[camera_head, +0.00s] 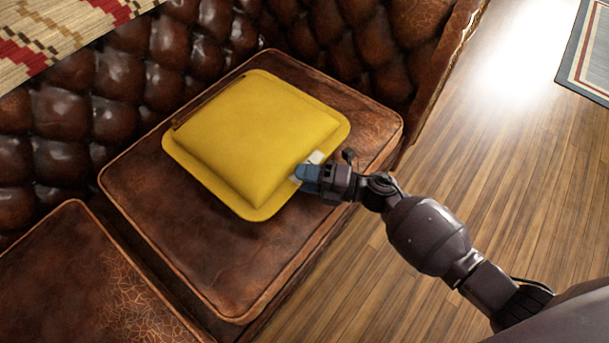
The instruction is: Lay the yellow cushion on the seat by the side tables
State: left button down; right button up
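The yellow cushion (255,135) lies flat, a little askew, on a brown leather seat cushion (235,265) of a tufted sofa. My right gripper (306,170) is at the cushion's right-hand edge, with its fingertips over or against the rim. Pale bits show beside its bluish end; I cannot tell whether it grips the rim or only touches it. My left gripper is not in view. No side tables show in this view.
Another seat cushion (85,285) is at the lower left. Wooden floor (480,150) is clear at the right; a rug (590,55) is at the far right.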

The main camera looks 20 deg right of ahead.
jog(key=p+v, duration=0.2)
jog(key=v, duration=0.8)
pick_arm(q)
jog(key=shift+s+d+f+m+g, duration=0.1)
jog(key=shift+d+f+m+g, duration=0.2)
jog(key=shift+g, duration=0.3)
pick_arm(e)
jog(key=shift+v, duration=0.9)
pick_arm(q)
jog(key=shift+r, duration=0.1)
